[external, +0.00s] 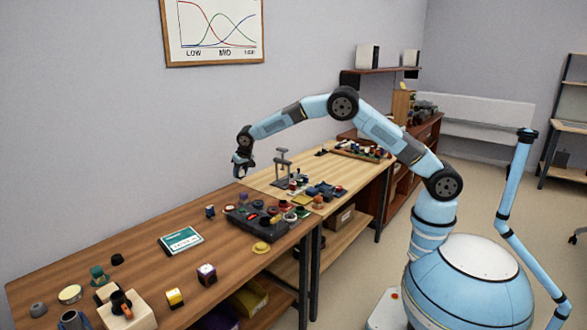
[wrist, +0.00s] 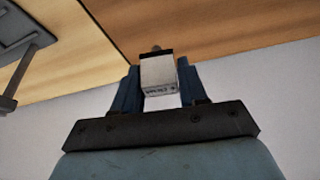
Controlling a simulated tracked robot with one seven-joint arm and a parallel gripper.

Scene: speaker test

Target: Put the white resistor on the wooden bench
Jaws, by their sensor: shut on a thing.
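The white resistor (wrist: 159,76), a small white block with a dark top and small print on its face, is between the two blue fingers of my gripper (wrist: 158,85) in the wrist view. My gripper is shut on it. In the external view my gripper (external: 242,169) hangs pointing down, near the wall side of the benches; the resistor is too small to make out there. The darker brown wooden bench (external: 130,248) is in front, with a lighter wooden bench (external: 345,172) adjoining it behind. In the wrist view the darker wood (wrist: 225,30) lies beyond the resistor.
A dark control box (external: 262,222) with several knobs stands near the benches' seam. A grey stand (external: 282,165) rises from the lighter bench. A teal-and-white meter (external: 181,240) and several small parts lie on the darker bench, with bare wood between them.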

